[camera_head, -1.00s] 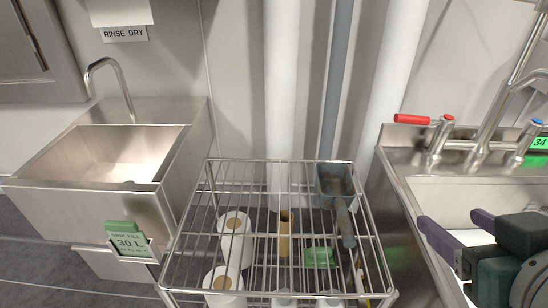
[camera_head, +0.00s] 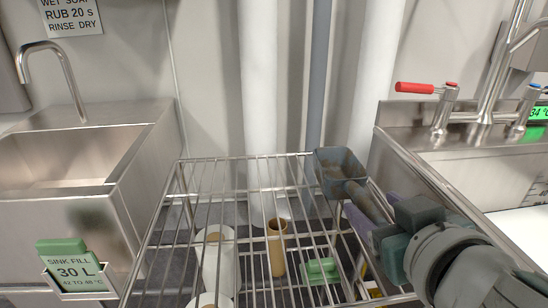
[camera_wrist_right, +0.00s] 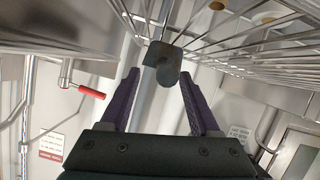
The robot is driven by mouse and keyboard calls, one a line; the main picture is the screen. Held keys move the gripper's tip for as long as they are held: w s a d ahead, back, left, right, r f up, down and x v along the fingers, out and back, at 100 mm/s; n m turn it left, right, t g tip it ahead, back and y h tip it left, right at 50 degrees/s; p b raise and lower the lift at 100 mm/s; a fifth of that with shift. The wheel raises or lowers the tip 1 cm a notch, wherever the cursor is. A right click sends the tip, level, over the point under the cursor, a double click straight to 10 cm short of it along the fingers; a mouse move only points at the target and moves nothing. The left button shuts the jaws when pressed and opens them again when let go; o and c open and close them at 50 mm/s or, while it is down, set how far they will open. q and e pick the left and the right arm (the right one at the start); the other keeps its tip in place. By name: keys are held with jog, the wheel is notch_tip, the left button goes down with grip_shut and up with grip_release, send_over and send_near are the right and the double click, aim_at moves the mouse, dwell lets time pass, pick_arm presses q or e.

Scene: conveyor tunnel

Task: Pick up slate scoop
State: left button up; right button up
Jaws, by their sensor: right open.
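The slate scoop (camera_head: 342,172) lies on the right side of the wire rack's top, with its open bowl toward the wall and its handle slanting down to the right, toward me. My right gripper (camera_head: 366,210) is open, with its purple fingers around or just short of the handle; I cannot tell which in the head view. In the right wrist view the slate scoop (camera_wrist_right: 163,60) shows end-on at the tips of the open right gripper (camera_wrist_right: 159,76), with no clear contact. My left gripper is not in view.
The wire rack (camera_head: 232,157) holds white rolls (camera_head: 217,255), a tan cylinder (camera_head: 276,248) and a green block (camera_head: 320,271) below its top wires. Steel sinks stand left (camera_head: 60,205) and right (camera_head: 440,150). A red-handled tap (camera_head: 415,88) stands at the right sink. Pipes rise behind the rack.

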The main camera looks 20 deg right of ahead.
aim_at(361, 199)
jog(key=x, duration=0.4)
jog(key=shift+w+a+f+b, duration=0.1)
jog(key=shift+w+a+b, duration=0.1)
jog(key=shift+w+b, duration=0.15)
jog(key=shift+s, duration=0.1)
jog(key=shift+c, duration=0.3)
grip_shut()
